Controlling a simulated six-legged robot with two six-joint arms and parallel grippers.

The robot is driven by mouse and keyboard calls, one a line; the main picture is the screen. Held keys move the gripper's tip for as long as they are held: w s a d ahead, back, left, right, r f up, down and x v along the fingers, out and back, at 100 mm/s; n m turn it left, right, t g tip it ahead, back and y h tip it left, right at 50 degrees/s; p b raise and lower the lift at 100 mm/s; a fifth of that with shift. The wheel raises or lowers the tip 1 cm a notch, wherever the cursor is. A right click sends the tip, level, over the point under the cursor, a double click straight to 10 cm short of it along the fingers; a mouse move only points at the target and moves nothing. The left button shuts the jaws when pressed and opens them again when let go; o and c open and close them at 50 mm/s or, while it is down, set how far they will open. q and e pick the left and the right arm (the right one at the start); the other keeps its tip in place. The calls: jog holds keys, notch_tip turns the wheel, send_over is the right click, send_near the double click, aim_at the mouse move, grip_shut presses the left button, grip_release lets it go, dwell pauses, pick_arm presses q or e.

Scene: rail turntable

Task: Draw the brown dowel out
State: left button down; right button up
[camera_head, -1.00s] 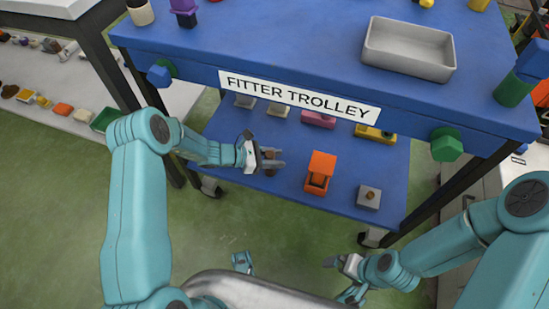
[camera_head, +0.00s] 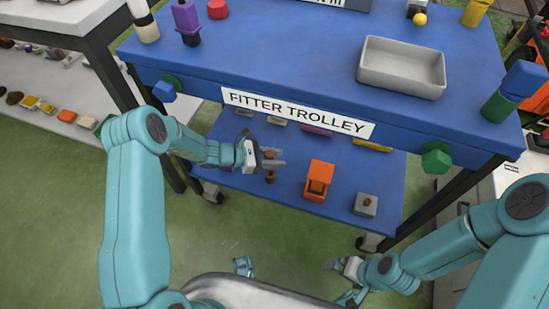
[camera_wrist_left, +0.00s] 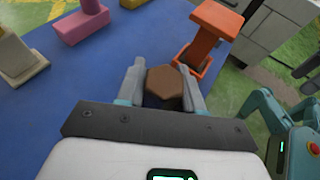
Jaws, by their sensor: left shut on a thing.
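The brown dowel, with a six-sided top, sits between the two fingers of my left gripper in the left wrist view (camera_wrist_left: 166,86). My left gripper (camera_head: 275,159) is shut on it, above the lower blue shelf of the trolley. In the head view a brown top (camera_head: 270,153) shows at the fingers, and a brown piece (camera_head: 270,177) shows just below them. I cannot tell whether these are one piece or how far the dowel's lower end is seated. My right gripper (camera_head: 337,265) is low in front of the trolley, away from the dowel; its fingers are too small to judge.
An orange part (camera_head: 318,180) stands right of my left gripper, with a grey block (camera_head: 366,202) farther right. The trolley's top edge, with its FITTER TROLLEY sign (camera_head: 298,112), overhangs behind the gripper. A grey tray (camera_head: 401,85) is on top.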

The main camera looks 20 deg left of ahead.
pick_arm(q)
jog(key=shift+r, duration=0.15)
jog(key=shift+r+p, duration=1.75)
jog(key=shift+r, duration=0.8)
jog(key=shift+f, duration=0.1)
